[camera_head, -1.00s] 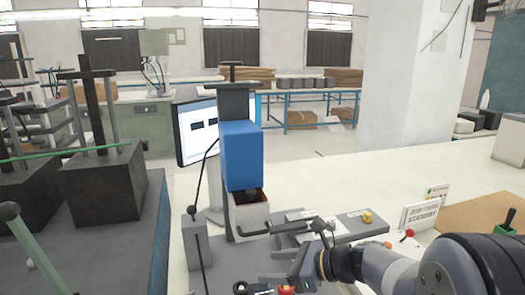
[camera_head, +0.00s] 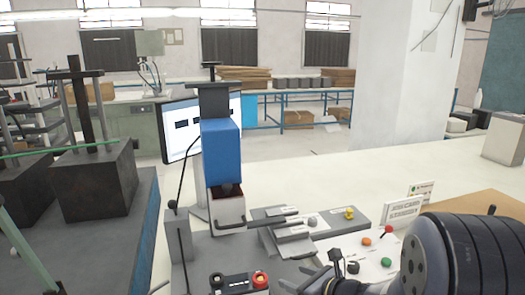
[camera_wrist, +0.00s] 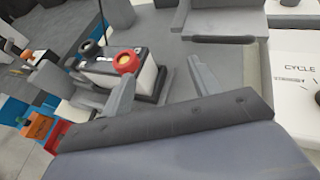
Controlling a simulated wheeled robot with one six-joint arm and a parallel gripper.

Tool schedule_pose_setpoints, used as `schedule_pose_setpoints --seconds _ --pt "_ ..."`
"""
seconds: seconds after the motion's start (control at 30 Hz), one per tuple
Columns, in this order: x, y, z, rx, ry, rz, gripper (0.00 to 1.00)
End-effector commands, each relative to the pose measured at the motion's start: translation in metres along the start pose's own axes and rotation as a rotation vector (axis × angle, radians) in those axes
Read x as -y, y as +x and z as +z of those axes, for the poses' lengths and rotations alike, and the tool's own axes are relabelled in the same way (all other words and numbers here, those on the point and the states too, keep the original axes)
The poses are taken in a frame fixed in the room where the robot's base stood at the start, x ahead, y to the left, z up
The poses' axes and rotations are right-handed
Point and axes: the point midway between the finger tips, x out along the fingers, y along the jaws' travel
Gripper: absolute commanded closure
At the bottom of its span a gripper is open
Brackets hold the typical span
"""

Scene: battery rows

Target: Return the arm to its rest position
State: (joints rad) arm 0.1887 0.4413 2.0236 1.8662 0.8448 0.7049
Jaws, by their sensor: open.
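My gripper (camera_head: 318,283) is at the bottom of the head view, in front of the press station, with my dark arm link to its right. In the wrist view my gripper (camera_wrist: 160,76) has its two grey fingers spread apart, with nothing held between them. Beyond the left finger is a small box (camera_wrist: 148,78) with a red button and a black knob. The same box (camera_head: 238,284) stands left of my gripper in the head view.
A press with a blue head (camera_head: 222,150) stands behind the box. A panel with coloured buttons (camera_head: 355,255) and small signs (camera_head: 402,211) are on the right. Dark blocks (camera_head: 95,180) stand on a bench at left. The pale tabletop (camera_head: 300,180) behind is largely clear.

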Motion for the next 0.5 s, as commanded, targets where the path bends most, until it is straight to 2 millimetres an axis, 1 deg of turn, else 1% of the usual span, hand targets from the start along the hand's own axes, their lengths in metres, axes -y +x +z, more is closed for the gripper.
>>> schedule_pose_setpoints --seconds 0.1,0.5 --pt "0.008 0.001 -0.013 -0.004 0.025 -0.051 0.41" --pt "0.031 0.004 -0.05 -0.002 0.088 -0.203 0.41"
